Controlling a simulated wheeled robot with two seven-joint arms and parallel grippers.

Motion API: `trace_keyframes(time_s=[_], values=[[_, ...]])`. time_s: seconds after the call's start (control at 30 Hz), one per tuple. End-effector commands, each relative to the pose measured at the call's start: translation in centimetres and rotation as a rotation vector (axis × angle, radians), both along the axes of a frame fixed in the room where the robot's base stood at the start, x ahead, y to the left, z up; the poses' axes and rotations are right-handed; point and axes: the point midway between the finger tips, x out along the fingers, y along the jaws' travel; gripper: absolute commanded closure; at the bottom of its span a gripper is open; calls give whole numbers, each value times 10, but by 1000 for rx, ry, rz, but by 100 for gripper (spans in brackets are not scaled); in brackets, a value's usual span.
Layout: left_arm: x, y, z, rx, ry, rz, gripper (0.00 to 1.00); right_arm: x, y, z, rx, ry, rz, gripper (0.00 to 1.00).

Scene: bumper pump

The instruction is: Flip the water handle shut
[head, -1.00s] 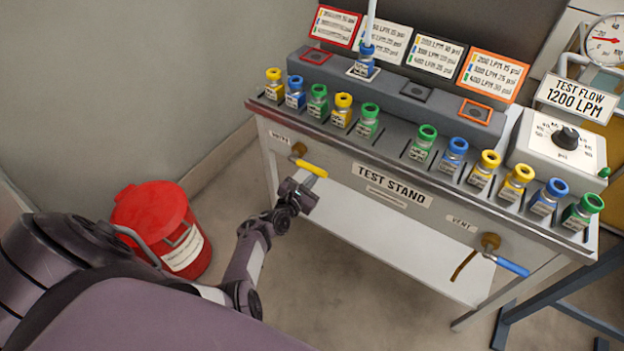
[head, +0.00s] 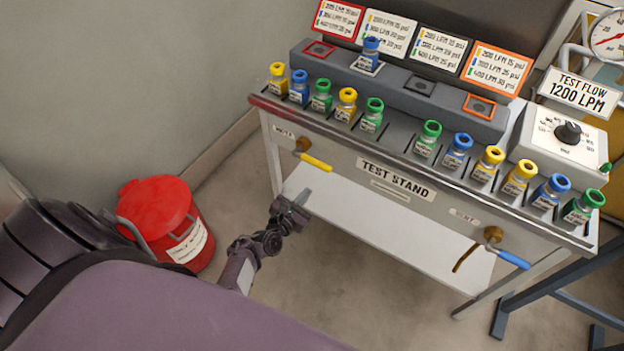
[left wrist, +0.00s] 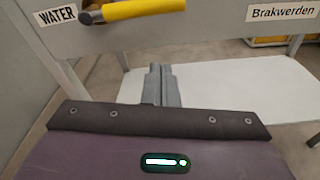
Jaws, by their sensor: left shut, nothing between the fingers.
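The water handle (head: 316,162) is a yellow lever on a brass valve (head: 302,145) at the left of the test stand's front, beside the WATER label. It points right and slightly down in the head view. It also shows at the top of the left wrist view (left wrist: 145,10), cut by the frame edge. My left gripper (head: 303,198) is below the handle, apart from it, in front of the stand's lower white shelf. Its fingers (left wrist: 160,70) are together and empty in the left wrist view. My right gripper is not in view.
The vent valve's blue handle (head: 513,260) is at the stand's right. Several capped bottles stand along the top, with one blue-capped bottle (head: 371,50) on the raised block. A red bin (head: 158,215) stands left on the floor. Floor before the stand is clear.

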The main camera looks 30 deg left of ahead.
Motion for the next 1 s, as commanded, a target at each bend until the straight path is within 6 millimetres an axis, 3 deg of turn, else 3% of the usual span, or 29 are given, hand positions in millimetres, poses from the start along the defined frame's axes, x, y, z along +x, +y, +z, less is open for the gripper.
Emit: trace_keyframes(time_s=[0.2, 0.8, 0.93, 1.0], values=[[-20, 1, 4, 0, 0, -1, 100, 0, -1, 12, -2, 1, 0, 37], [-22, 0, 2, 4, 3, -3, 100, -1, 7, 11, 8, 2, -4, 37], [-29, -10, -15, 112, 57, -53, 100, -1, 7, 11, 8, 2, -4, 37], [-40, -22, -36, 256, 125, -124, 100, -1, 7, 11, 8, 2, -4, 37]])
